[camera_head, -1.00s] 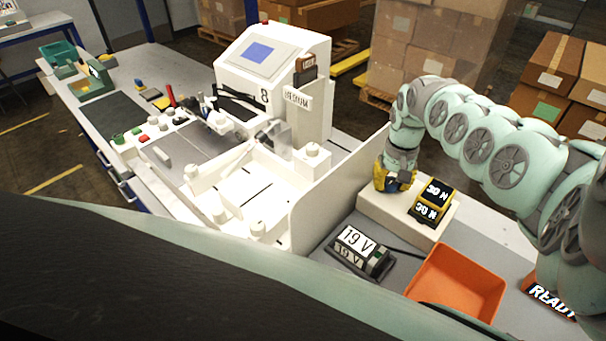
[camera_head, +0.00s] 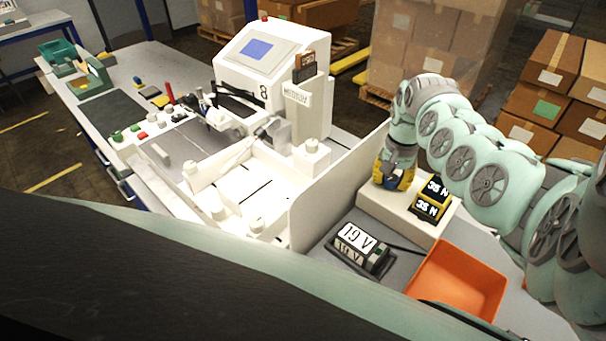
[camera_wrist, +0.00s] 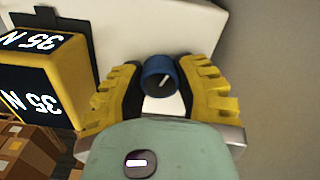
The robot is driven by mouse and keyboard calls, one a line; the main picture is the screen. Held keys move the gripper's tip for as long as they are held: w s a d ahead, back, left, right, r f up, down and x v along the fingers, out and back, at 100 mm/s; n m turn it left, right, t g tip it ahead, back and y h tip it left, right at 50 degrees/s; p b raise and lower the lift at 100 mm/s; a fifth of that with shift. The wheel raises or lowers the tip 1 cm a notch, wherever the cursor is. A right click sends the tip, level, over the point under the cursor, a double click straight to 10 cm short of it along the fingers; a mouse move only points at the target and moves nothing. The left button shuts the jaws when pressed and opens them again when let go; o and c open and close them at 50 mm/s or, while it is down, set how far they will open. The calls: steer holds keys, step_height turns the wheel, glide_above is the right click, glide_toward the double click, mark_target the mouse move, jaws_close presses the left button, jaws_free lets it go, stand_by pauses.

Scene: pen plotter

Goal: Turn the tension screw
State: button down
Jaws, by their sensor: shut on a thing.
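The tension screw shows as a blue round knob (camera_wrist: 160,76) with a white mark on its end, in the wrist view. My gripper (camera_wrist: 160,85) has its two yellow ribbed fingers closed on either side of the knob. In the head view my gripper (camera_head: 394,184) is at the front of the cream block (camera_head: 382,211), and the knob is largely hidden there. Beside it stands a yellow and black display (camera_head: 432,199) reading 35 N; the same display (camera_wrist: 40,75) is at the left in the wrist view.
A white machine (camera_head: 272,75) stands left of a light partition (camera_head: 335,180). A grey display unit (camera_head: 360,250) with a cable and an orange tray (camera_head: 458,280) lie in front of the block. My arm reaches in from the right. Stacked cartons (camera_head: 555,90) are behind.

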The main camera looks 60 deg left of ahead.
mark_target(392, 178)
steer(key=c, duration=0.6)
jaws_free()
step_height(392, 178, up, 12)
stand_by(0.3)
stand_by(0.4)
